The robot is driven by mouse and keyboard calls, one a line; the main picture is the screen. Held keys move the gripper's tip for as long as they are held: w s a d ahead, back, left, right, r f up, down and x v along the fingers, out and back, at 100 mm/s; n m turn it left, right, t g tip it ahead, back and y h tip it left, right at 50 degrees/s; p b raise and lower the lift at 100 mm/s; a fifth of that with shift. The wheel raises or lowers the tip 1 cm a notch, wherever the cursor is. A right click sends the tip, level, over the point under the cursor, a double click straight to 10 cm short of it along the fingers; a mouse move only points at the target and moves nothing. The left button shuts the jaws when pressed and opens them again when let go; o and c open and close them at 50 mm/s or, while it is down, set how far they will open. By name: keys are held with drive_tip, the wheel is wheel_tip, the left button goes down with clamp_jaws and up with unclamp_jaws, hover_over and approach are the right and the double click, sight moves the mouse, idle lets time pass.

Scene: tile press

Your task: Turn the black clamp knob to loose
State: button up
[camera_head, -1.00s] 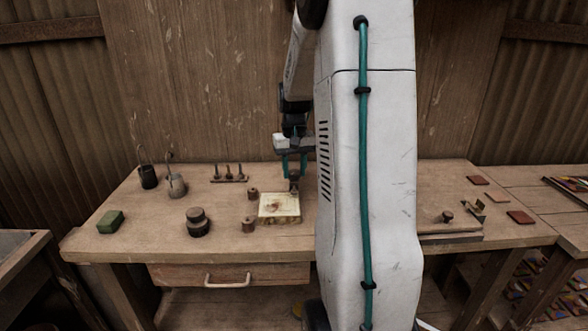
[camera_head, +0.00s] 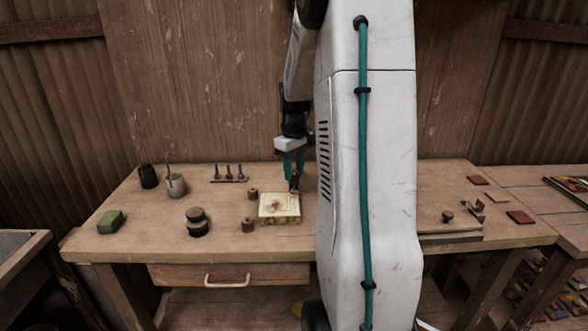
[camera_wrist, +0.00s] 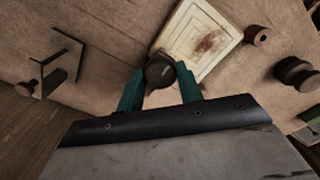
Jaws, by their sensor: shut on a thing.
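The black clamp knob (camera_wrist: 160,70) shows dark and rounded in the wrist view, between the teal fingers of my gripper (camera_wrist: 160,84). My gripper is shut on it. The knob sits at the edge of a pale cream tile block (camera_wrist: 200,38) with a brown stain. In the head view my gripper (camera_head: 294,180) points down at the back right corner of the cream block (camera_head: 279,205). The knob is mostly hidden there by the fingers.
Two small brown cylinders (camera_head: 248,224) and a dark round stack (camera_head: 197,222) stand left of the block. My white arm column hides the bench's middle right.

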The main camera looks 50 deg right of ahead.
sight(294, 172)
idle(0.3)
drive_tip(key=o, duration=1)
wheel_tip(294, 172, up, 8)
drive_tip(key=shift+f, duration=0.1)
idle(0.3)
